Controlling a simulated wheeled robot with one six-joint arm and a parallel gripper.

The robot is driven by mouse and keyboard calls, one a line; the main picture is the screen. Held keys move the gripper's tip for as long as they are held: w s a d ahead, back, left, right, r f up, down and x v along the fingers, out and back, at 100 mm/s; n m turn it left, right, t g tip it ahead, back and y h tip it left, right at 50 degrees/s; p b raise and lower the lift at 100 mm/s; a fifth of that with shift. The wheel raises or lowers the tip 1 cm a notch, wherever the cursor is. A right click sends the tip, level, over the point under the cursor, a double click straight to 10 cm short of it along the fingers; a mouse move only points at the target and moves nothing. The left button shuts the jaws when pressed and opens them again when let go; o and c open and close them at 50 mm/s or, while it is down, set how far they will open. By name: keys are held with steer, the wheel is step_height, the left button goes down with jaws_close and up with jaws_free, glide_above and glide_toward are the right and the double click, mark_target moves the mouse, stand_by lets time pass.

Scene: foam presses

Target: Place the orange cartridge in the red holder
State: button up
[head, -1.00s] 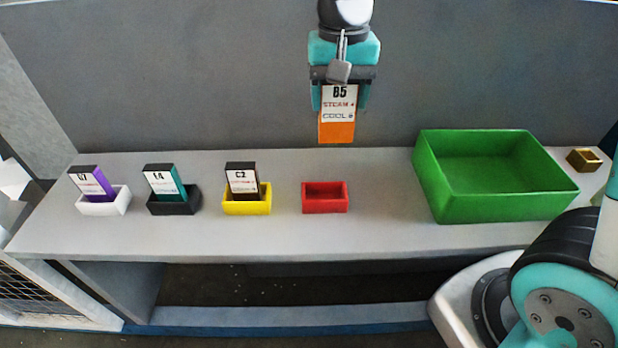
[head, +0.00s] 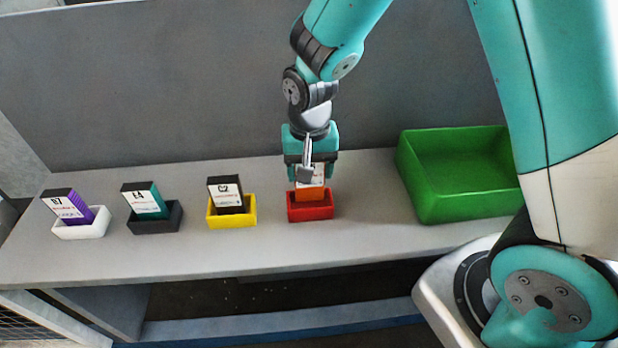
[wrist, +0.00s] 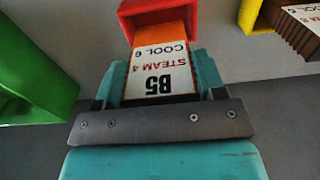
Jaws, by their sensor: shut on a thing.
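The orange cartridge (head: 310,195) has a white label reading B5, STEAM 4, COOL 6, and its label also shows in the wrist view (wrist: 160,70). My gripper (head: 311,180) is shut on its upper part, one teal finger on each side. The red holder (head: 310,213) stands on the bench right below. The cartridge's lower orange end appears to be at or inside the holder's opening. How deep it sits, and whether it touches the bottom, I cannot tell. In the wrist view the red holder (wrist: 158,10) is just beyond the orange end.
To the left stand a yellow holder (head: 232,218), a black holder (head: 155,222) and a white holder (head: 82,227), each with a labelled cartridge. A large green bin (head: 455,208) is at right. The grey bench (head: 270,245) is clear in front.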

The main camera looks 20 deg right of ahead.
mark_target(310, 198)
steer(key=shift+f, duration=1.75)
steer(key=shift+f, duration=0.15)
steer(key=o, duration=0.9)
steer(key=shift+o, duration=0.2)
steer(key=r, duration=0.4)
steer(key=r+b, duration=0.1)
steer(key=r, duration=0.7)
steer(key=shift+s+r+b, duration=0.3)
steer(key=shift+r, duration=0.1)
steer(key=s+a+r+n+y, duration=0.2)
steer(key=s+n, duration=0.3)
steer(key=s, duration=0.4)
steer(key=s+a+r+n+y, duration=0.2)
steer(key=s+r+n, duration=0.3)
steer(key=s, duration=0.4)
steer(key=shift+a+n, duration=0.35)
steer(key=shift+n, duration=0.05)
